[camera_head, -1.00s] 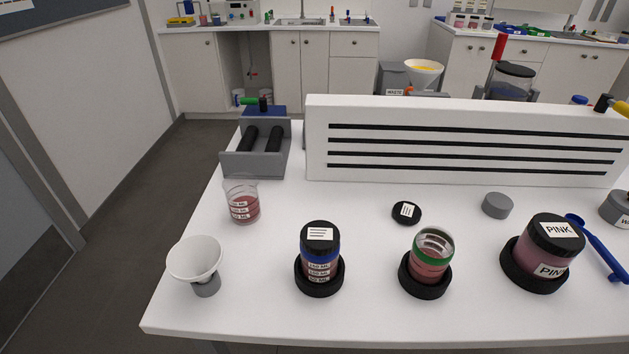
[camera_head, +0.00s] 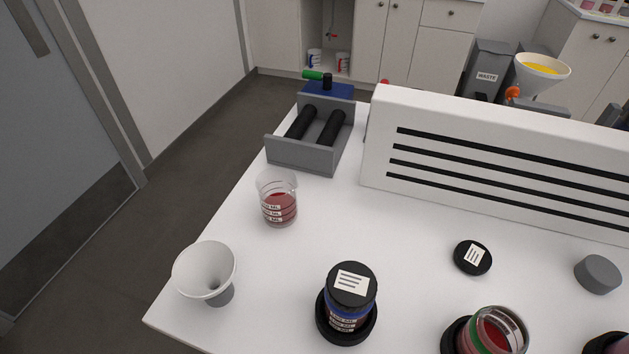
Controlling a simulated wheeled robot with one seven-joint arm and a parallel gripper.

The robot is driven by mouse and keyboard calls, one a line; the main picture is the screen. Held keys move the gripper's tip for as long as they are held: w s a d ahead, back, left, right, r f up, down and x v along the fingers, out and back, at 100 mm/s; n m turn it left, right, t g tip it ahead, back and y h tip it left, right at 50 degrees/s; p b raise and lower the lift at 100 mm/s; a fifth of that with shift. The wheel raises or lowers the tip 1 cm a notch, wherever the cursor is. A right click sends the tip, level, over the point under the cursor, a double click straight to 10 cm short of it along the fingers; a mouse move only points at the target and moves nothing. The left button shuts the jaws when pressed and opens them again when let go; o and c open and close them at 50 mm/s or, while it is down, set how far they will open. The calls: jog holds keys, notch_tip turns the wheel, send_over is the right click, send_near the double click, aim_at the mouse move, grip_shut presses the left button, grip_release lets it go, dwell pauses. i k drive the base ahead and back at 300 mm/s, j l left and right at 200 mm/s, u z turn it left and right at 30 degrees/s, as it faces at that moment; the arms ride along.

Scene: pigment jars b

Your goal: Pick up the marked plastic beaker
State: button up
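The marked plastic beaker (camera_head: 279,203) stands upright on the white table (camera_head: 240,247) in the head view, left of the middle. It is clear, with white volume labels on its side and red contents in its lower part. It stands apart from the things around it. My gripper is not in view.
A grey roller stand (camera_head: 312,143) is behind the beaker. A white funnel (camera_head: 206,272) stands in front to the left. A black-lidded jar (camera_head: 349,297) and an open jar (camera_head: 496,334) are in front to the right. A white slotted box (camera_head: 500,160) and loose black lid (camera_head: 473,257) are right.

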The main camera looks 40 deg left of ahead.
aim_at(276, 187)
jog(key=k+j+z, duration=0.1)
jog(key=j, duration=0.35)
jog(key=k+j+z, duration=0.1)
jog(key=j, duration=0.35)
jog(key=k+j+z, duration=0.1)
jog(key=j, duration=0.3)
jog(key=k+j+z, duration=0.1)
jog(key=j, duration=0.35)
jog(key=k+j+z, duration=0.1)
jog(key=j, duration=0.3)
jog(key=k+j+z, duration=0.1)
jog(key=k+j, duration=0.15)
jog(key=j, duration=0.15)
jog(key=k+j, duration=0.15)
jog(key=j, duration=0.2)
jog(key=k+j, duration=0.1)
jog(key=j, duration=0.25)
jog(key=k+j, duration=0.15)
jog(key=j, duration=0.2)
jog(key=k+j, duration=0.15)
jog(key=j, duration=0.2)
jog(key=i+l, duration=0.3)
jog(key=i, duration=0.15)
